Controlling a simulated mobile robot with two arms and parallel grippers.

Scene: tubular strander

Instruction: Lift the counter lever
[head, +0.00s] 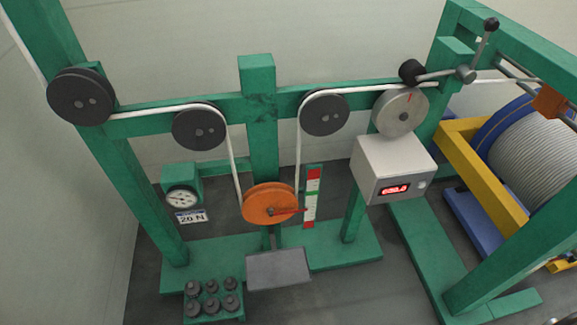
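The counter is a light grey box (393,168) with a red lit display (395,190), right of centre in the head view. A grey measuring wheel (400,112) with a red mark sits above it. The lever (482,49) is a short rod with a black ball knob, tilted up and to the right from a grey pivot (466,74). From the pivot an arm runs left to a small black roller (411,72), just above the wheel, where the white strand passes. Whether the roller touches the strand, I cannot tell. Neither of my grippers is in view.
Green frame beams (257,105) carry dark pulleys (199,127) and an orange pulley (270,204). A rack of dark weights (211,297) stands at the lower left. A cable drum (540,150) in a yellow and blue cradle fills the right. A green beam (525,45) runs close to the lever.

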